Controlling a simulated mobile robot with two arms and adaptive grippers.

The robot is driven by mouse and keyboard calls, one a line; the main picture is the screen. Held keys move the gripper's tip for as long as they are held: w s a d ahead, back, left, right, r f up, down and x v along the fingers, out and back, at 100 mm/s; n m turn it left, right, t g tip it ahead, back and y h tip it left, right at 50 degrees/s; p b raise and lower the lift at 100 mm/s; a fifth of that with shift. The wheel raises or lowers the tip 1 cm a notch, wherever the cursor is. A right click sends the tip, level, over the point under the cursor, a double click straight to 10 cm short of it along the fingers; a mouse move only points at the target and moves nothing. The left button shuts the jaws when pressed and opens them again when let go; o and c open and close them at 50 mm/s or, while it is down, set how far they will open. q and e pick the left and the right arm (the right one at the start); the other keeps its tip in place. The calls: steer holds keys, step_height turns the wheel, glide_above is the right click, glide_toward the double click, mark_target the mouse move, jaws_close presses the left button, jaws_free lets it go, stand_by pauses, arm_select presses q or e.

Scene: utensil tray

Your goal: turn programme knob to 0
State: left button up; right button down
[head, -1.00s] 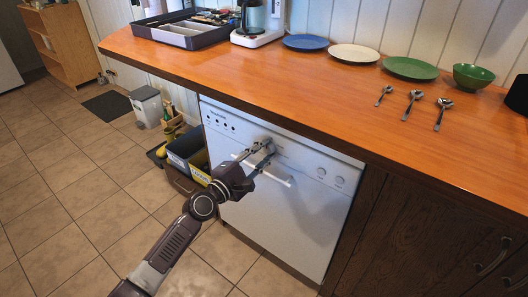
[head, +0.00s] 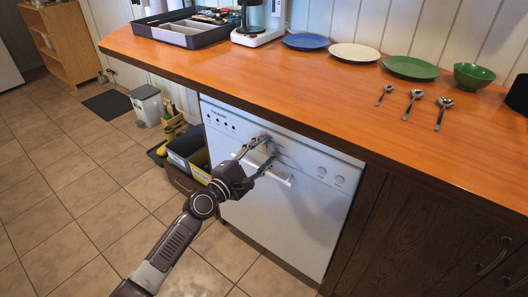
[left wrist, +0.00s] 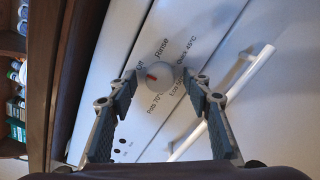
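The programme knob (left wrist: 158,78) is a round pale knob with a red mark on the white dishwasher's (head: 300,213) front panel. Labels around it in the left wrist view read Off, Rinse, Quick 45°C, Eco and Pots 70°C. The red mark lies on the side toward Off; its exact setting is hard to tell. My left gripper (head: 270,149) is open in front of the panel. In the left wrist view its fingers stand on either side of the knob, with gaps visible. In the head view the gripper largely hides the knob. My right gripper is not in view.
The dishwasher's bar handle (left wrist: 250,72) runs close beside the knob and right finger. The orange countertop (head: 310,88) overhangs above, bearing a utensil tray (head: 183,42), plates and spoons. A bin (head: 188,152) stands left of the dishwasher.

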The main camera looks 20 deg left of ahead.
arm_select(q)
steer(key=shift+s, duration=0.1)
steer(key=v, duration=1.1)
steer(key=shift+s+a, duration=0.15)
steer(key=shift+s, duration=0.25)
